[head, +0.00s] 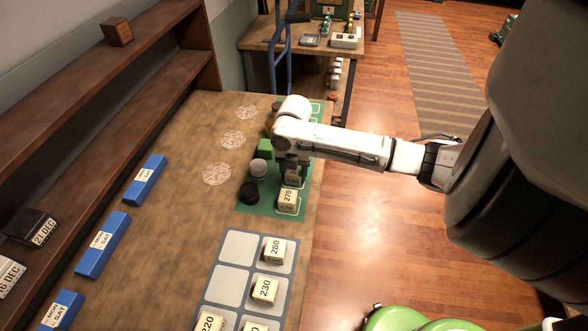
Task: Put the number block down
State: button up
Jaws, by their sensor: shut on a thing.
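My gripper (291,168) points down over the green mat (268,209) and is shut on a cream number block (293,178), whose number I cannot read. The gripper hides part of this block. I cannot tell whether it touches the mat. Just nearer the camera, another number block (288,201) marked 270 sits on the mat. A grey tray (251,269) with white squares lies at the near end of the table. Blocks marked 280 (275,251), 230 (264,290) and 220 (209,325) sit in its right and near squares.
A black round piece (249,193), a grey one (258,169) and a green block (265,148) stand left of my gripper. Blue day blocks (103,244) line the table's left side by a wooden shelf (150,60). Two left tray squares (232,285) are bare.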

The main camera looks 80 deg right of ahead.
jog(key=shift+f, duration=0.2)
jog(key=o, duration=1)
jog(key=shift+r, duration=0.1)
notch_tip(320, 180, up, 12)
jog(key=shift+r+b, duration=0.15)
jog(key=shift+b, duration=0.85)
